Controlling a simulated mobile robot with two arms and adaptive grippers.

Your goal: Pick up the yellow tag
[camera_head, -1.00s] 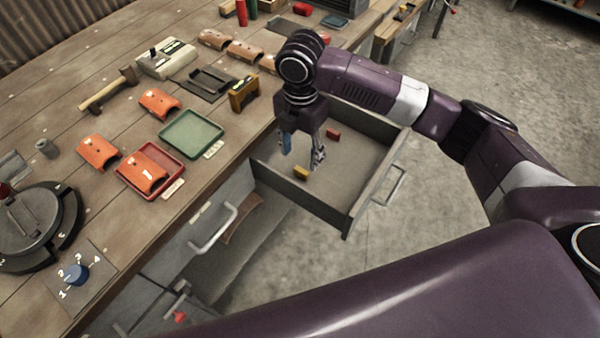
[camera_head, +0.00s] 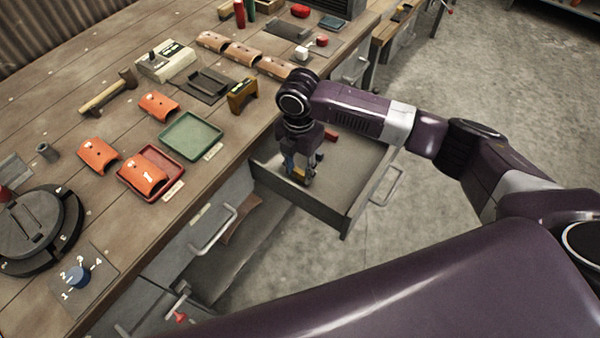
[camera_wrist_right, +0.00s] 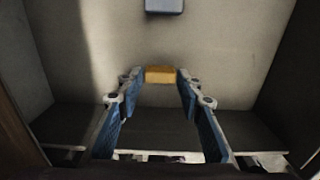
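The yellow tag (camera_head: 299,172) is a small block on the floor of the open drawer (camera_head: 345,207). In the right wrist view the yellow tag (camera_wrist_right: 160,75) sits between the two fingertips, near their ends. My right gripper (camera_head: 300,172) points down into the drawer, right at the tag, and partly hides it in the head view. Its blue-padded fingers (camera_wrist_right: 160,84) are spread to either side of the tag, and I see no clear grip. My left gripper is not in view.
A red block (camera_head: 331,136) lies farther back in the drawer. A blue-grey block (camera_wrist_right: 164,5) shows at the top of the right wrist view. Drawer walls surround the gripper. The workbench (camera_head: 120,215) at left holds trays, orange covers and a hammer.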

